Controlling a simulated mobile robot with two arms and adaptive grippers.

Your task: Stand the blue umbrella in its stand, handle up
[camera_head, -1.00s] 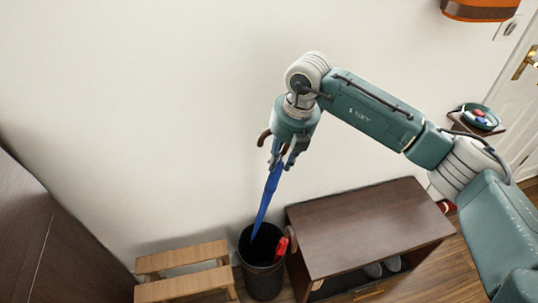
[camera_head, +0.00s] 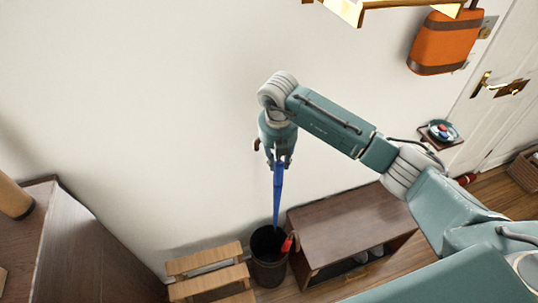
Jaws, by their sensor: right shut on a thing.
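The blue umbrella (camera_head: 278,195) hangs nearly upright below my right gripper (camera_head: 279,163), which is shut on its upper part. Its curved brown handle (camera_head: 257,144) shows at the top, beside the gripper. The umbrella's lower end reaches into the mouth of the dark round stand (camera_head: 268,272). I cannot tell whether the tip touches the bottom. A red item (camera_head: 287,243) leans in the stand at its right side. My left gripper is not in view.
A brown shoe cabinet (camera_head: 345,225) stands close on the stand's right, with shoes inside. A wooden step stool (camera_head: 208,265) is close on its left. A dark wooden cabinet (camera_head: 85,250) fills the lower left. An orange bag (camera_head: 444,42) hangs near the door.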

